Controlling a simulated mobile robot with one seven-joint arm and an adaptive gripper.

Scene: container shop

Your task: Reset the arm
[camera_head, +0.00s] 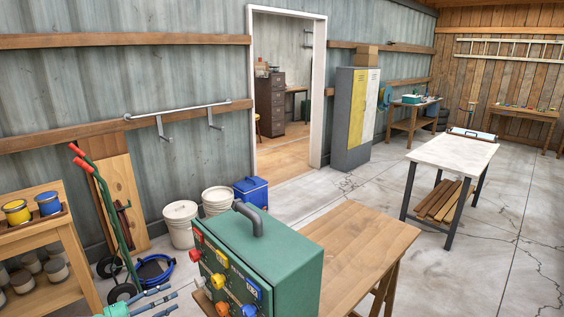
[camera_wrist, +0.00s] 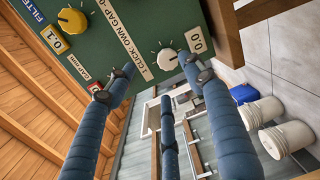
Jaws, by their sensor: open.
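My gripper (camera_head: 165,300) shows at the bottom left of the head view, with blue fingers spread toward a green box (camera_head: 262,240). In the wrist view my gripper (camera_wrist: 160,76) is open, its blue fingers apart and nothing held between them. The box's panel fills the top of that view. A white knob (camera_wrist: 167,60) appears between the two upper fingertips, and a yellow knob (camera_wrist: 72,20) is farther left. In the head view a gap shows between the fingertips and the box. The rest of my arm is mostly out of view.
The box stands on a wooden table (camera_head: 372,244). A green hand truck (camera_head: 108,205), a shelf with paint cans (camera_head: 30,228), white buckets (camera_head: 181,224) and a blue cooler (camera_head: 251,192) stand behind and left. Open floor lies around a white-topped table (camera_head: 452,152).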

